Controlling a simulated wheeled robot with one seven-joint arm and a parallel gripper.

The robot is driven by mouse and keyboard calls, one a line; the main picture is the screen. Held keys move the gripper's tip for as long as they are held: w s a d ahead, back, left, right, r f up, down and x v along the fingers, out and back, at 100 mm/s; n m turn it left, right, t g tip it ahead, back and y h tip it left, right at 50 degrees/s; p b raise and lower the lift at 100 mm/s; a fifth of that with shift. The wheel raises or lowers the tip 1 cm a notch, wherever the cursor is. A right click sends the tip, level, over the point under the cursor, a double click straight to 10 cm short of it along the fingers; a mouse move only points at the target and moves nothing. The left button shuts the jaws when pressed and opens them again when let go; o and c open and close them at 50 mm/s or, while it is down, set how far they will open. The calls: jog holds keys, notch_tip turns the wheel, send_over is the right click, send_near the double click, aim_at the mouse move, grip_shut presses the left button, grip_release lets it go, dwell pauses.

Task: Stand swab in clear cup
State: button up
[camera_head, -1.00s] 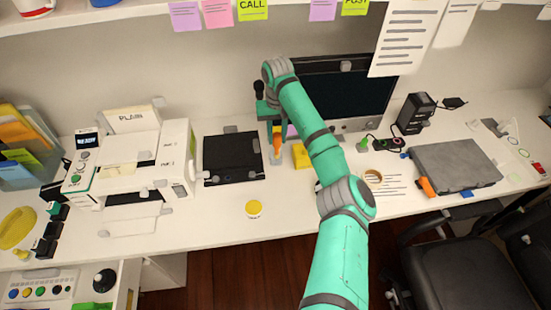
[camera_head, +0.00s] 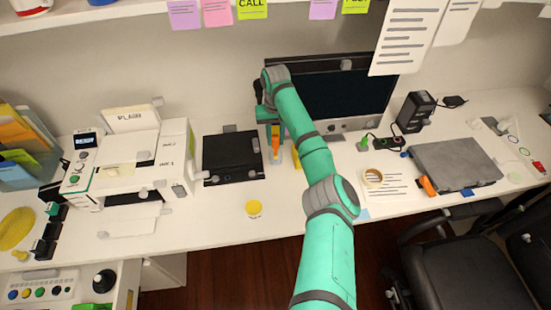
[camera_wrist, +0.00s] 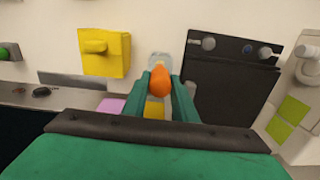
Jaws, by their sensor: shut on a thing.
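The swab shows as an orange bulb-like end (camera_wrist: 160,79) between the fingers of my gripper (camera_wrist: 160,88) in the wrist view. In the head view the orange swab (camera_head: 275,143) points down below my gripper (camera_head: 272,124), which is shut on it. The clear cup (camera_wrist: 160,58) is a pale see-through shape just past the swab in the wrist view. In the head view the cup (camera_head: 276,158) stands on the desk directly under the swab. I cannot tell whether the swab's lower end is inside the cup.
A black box-like device (camera_head: 233,157) lies left of the cup. A yellow block (camera_wrist: 104,52) stands close on the other side, mostly behind my arm in the head view. The monitor (camera_head: 345,95) is behind. A yellow round item (camera_head: 253,208) lies on clear desk in front.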

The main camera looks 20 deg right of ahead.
jog(key=shift+s+d, duration=0.1)
jog(key=shift+s, duration=0.05)
jog(key=shift+a+f, duration=0.1)
jog(key=shift+a, duration=0.15)
jog(key=shift+d+f, duration=0.1)
jog(key=shift+f, duration=0.4)
dwell(0.3)
jog(key=o, duration=1.1)
jog(key=shift+o, duration=0.8)
jog(key=o, duration=0.4)
